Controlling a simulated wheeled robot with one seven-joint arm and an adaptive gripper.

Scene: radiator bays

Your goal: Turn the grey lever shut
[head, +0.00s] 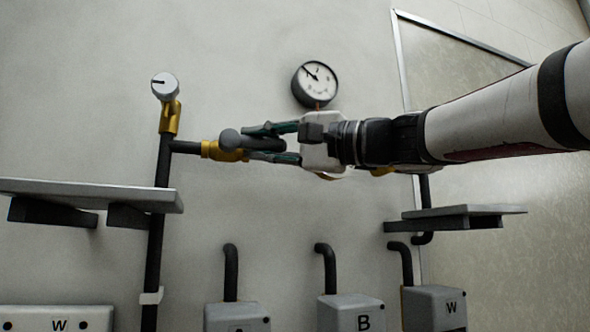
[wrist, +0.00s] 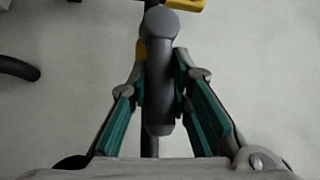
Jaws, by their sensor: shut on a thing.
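The grey lever (head: 234,139) sits on a brass valve (head: 222,151) on a dark horizontal pipe, and its handle points right, roughly in line with that pipe. My gripper (head: 268,143) reaches in from the right, and its green fingers are shut on the lever, one above and one below. In the wrist view the lever (wrist: 160,80) runs between the two green-padded fingers, with its rounded end at the top. The brass body is mostly hidden behind the lever there.
A round gauge (head: 315,84) is on the wall above my gripper. Shelves stick out at left (head: 90,193) and right (head: 465,211). Labelled grey boxes, one marked B (head: 350,312), line the bottom.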

